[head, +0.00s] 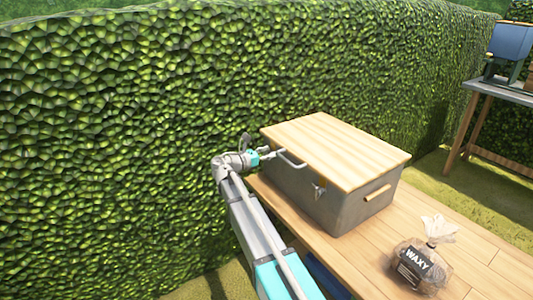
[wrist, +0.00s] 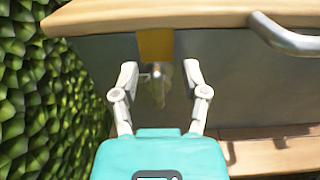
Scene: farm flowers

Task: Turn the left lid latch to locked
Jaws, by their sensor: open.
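A grey box (head: 345,207) with a pale wooden lid (head: 335,145) stands on the wooden table. In the wrist view, the left latch (wrist: 157,88) is a small metal piece below a yellow plate (wrist: 156,43) on the box front, under the lid's edge. My gripper (wrist: 158,72) is open, with one finger on each side of the latch. I cannot tell whether either finger touches it. In the head view my gripper (head: 266,154) is at the left end of the box front and the left latch is hidden. The right latch (head: 318,190) shows near the front right corner.
A metal bar handle (head: 290,160) sticks out of the box front, right of my gripper. A bag marked WAXY (head: 420,265) sits on the table (head: 480,268) to the right. A tall hedge (head: 110,130) stands close on the left. A second table (head: 500,90) is far right.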

